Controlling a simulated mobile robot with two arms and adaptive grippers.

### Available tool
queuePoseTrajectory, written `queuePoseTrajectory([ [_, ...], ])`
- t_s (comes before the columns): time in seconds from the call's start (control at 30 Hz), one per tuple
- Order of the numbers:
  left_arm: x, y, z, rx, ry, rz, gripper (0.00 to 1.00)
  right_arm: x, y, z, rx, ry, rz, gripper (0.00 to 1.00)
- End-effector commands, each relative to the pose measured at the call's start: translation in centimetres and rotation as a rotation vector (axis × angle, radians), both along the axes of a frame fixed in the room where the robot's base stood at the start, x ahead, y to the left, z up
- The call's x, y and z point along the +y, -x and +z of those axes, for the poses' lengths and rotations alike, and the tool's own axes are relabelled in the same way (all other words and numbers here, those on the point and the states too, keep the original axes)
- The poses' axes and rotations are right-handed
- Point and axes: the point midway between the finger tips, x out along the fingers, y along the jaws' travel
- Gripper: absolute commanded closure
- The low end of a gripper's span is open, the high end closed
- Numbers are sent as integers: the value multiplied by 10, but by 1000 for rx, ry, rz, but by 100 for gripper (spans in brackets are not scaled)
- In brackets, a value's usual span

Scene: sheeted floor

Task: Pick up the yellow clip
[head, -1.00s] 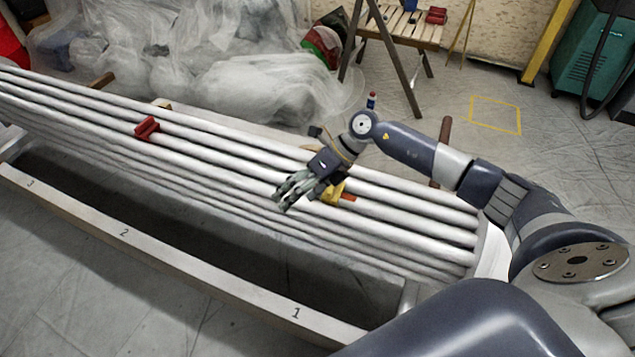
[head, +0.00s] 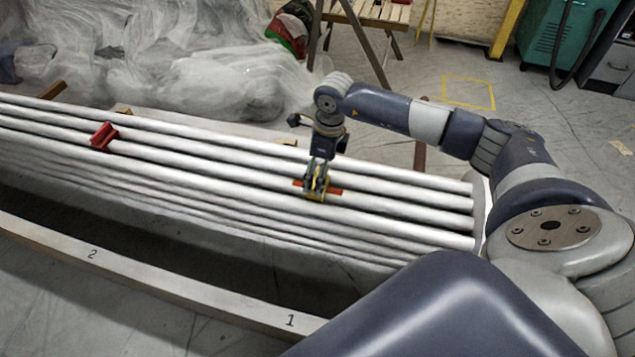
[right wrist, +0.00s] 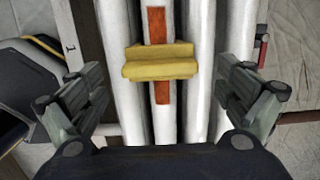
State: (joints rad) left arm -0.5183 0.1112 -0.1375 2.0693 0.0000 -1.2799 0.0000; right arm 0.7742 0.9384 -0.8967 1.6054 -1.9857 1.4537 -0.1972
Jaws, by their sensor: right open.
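The yellow clip (right wrist: 160,62) sits across a white pipe on an orange-red marked stretch (right wrist: 157,25) in the right wrist view. In the head view the clip (head: 317,188) is partly hidden by my right gripper (head: 318,178). In the right wrist view my right gripper (right wrist: 162,88) is open, with one finger on each side of the clip and clear space between fingers and clip. The clip lies between the fingers, a little ahead of the tips. My left gripper is not in view.
Several parallel white pipes (head: 200,165) run across a frame with a numbered front beam (head: 190,287). A red clip (head: 103,136) sits on the pipes at the left. Plastic sheeting (head: 190,80) and a wooden stand (head: 375,15) lie behind.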

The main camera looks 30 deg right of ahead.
Motion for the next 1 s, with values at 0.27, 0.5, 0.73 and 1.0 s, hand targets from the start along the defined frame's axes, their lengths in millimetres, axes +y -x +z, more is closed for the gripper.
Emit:
queuePoseTrajectory([
  [0.27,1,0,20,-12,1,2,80,4,-4,-35,1,-2,-1,5],
  [0.5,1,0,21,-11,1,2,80,4,-4,-35,1,-2,-1,7],
  [0.73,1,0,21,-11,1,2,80,4,-4,-35,1,-2,-1,56],
  [1.0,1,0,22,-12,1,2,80,4,-4,-34,1,-2,-1,55],
])
